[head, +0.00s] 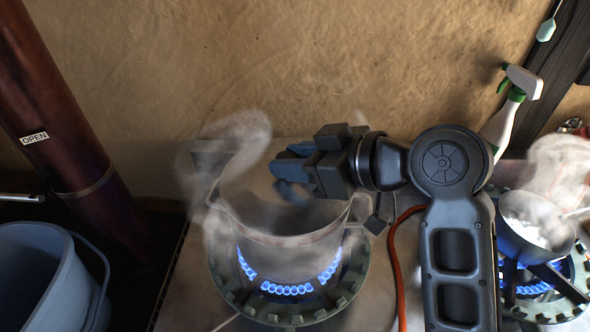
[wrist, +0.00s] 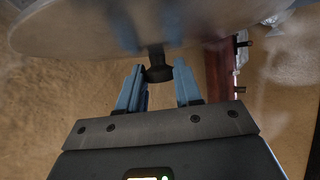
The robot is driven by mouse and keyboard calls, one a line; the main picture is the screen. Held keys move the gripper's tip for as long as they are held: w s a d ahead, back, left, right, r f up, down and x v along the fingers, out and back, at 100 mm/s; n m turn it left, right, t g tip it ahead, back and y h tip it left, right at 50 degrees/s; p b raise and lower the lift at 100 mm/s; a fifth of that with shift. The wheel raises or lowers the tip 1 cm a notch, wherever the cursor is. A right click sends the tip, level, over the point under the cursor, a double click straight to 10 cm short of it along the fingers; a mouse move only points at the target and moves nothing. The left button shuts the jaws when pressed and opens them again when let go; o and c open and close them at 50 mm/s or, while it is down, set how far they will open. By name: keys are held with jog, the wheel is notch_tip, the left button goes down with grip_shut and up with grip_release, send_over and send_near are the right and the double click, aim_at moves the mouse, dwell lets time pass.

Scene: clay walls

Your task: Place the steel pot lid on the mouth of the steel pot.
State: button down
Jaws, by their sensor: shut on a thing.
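The steel pot (head: 290,248) stands upright on the lit left burner in the head view, with steam rising around its mouth. My gripper (head: 290,170) reaches in from the right, above the pot's mouth. In the wrist view its blue fingers (wrist: 158,86) are shut on the dark knob of the steel pot lid (wrist: 90,30). The lid's broad grey disc fills the top of that view and is cut off by the frame. In the head view, steam blurs the lid's outline, so I cannot tell its exact tilt or its gap to the rim.
A second steaming pan (head: 535,222) sits on the right burner (head: 550,300). A spray bottle (head: 515,105) stands behind my arm. An orange hose (head: 396,255) runs beside the left burner. A blue-grey bucket (head: 40,280) and a dark red pipe (head: 50,110) are at left.

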jog(key=shift+f, duration=1.45)
jog(key=shift+f, duration=0.1)
jog(key=shift+f, duration=0.1)
jog(key=c, duration=0.8)
grip_release()
jog(key=shift+o, duration=0.2)
jog(key=shift+r, duration=0.3)
jog(key=v, duration=1.2)
jog(key=shift+b, duration=0.45)
